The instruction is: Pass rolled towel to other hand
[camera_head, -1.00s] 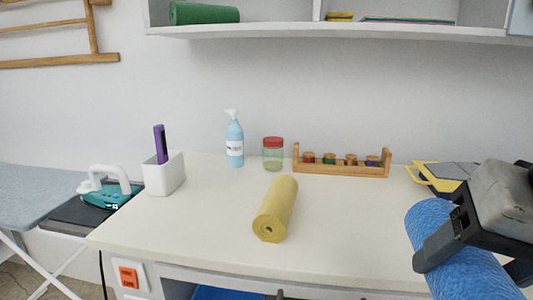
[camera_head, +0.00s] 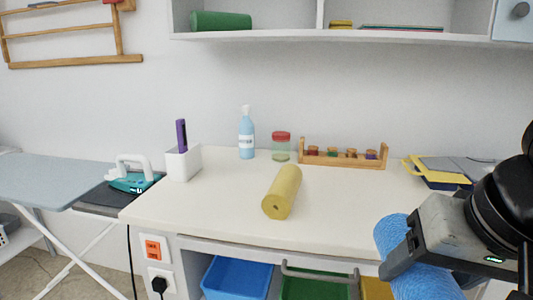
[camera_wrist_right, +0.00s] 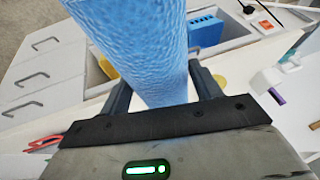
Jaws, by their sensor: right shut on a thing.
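A blue rolled towel (camera_head: 400,262) is at the lower right of the head view, in front of the table. My right gripper (camera_head: 392,262) is shut on it, and the roll stands out past both sides of the jaw. In the right wrist view the blue roll (camera_wrist_right: 135,45) lies between the two dark fingers and runs up out of the frame. My left gripper is in neither view. A yellow roll (camera_head: 282,192) lies on the white table (camera_head: 225,215), apart from my gripper.
A white holder (camera_head: 184,163), a blue pump bottle (camera_head: 247,135), a jar (camera_head: 281,148) and a wooden rack (camera_head: 342,160) stand along the back. An iron (camera_head: 134,176) sits at left. Blue (camera_head: 237,279) and green (camera_head: 314,287) bins are below the tabletop. The table's front middle is clear.

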